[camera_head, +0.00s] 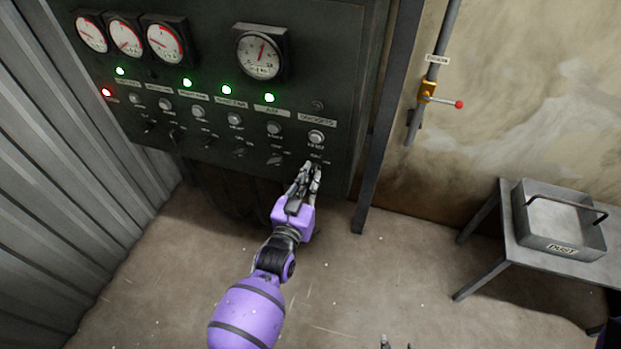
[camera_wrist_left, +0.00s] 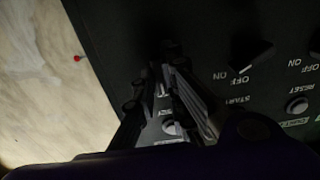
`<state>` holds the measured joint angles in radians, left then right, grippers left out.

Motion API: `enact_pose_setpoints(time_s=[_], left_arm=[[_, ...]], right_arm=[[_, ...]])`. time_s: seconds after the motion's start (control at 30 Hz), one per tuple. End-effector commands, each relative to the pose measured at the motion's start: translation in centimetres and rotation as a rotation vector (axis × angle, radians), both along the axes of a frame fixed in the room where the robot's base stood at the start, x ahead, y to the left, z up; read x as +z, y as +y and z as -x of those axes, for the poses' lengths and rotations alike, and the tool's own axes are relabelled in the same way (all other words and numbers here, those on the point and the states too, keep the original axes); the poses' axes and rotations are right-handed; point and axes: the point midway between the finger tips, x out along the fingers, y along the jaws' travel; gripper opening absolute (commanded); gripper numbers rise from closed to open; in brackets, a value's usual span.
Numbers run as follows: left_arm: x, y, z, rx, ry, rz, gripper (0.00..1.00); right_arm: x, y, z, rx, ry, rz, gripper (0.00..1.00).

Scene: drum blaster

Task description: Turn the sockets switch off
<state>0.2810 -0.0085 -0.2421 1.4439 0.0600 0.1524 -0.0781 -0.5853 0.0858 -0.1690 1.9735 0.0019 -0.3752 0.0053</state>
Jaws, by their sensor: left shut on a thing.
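The dark control panel (camera_head: 215,60) fills the upper left of the head view. Its rightmost column carries the sockets label (camera_head: 318,119), with an unlit lamp above it and a round reset button (camera_head: 316,137) below. My left gripper (camera_head: 312,166) is at the bottom of this column, shut on the sockets switch; the fingers hide the knob. In the left wrist view the fingers (camera_wrist_left: 166,62) reach up to the panel face, and the switch is hidden between them. Two fingertips of my right gripper (camera_head: 395,344) show apart at the bottom edge of the head view.
A neighbouring switch knob (camera_head: 274,160) sits just left of my left gripper; it also shows in the wrist view (camera_wrist_left: 250,56). Green lamps (camera_head: 227,90) glow on other columns. A pipe valve with red-tipped lever (camera_head: 445,102) is on the wall. A metal table (camera_head: 487,250) bears a tray (camera_head: 560,247).

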Motion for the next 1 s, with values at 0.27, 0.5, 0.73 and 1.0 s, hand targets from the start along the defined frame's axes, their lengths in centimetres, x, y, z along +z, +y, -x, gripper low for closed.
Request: enact_pose_setpoints(time_s=[0.27, 0.5, 0.73, 1.0], left_arm=[[0.0, 0.0, 0.0, 0.0, 0.003, 0.006, 0.0], [0.0, 0.0, 0.0, 0.0, 0.003, 0.006, 0.28], [0.0, 0.0, 0.0, 0.0, 0.002, 0.006, 0.3], [-0.2, 0.7, 1.8, 0.001, 0.004, 0.004, 0.3]], right_arm=[[0.0, 0.0, 0.0, -0.002, 0.0, -0.002, 0.4], [0.0, 0.1, 0.0, -0.006, -0.001, -0.004, 0.4], [0.0, 0.1, 0.0, -0.006, -0.001, -0.004, 0.4], [-0.1, 0.0, 0.1, -0.002, 0.002, -0.001, 0.4]])
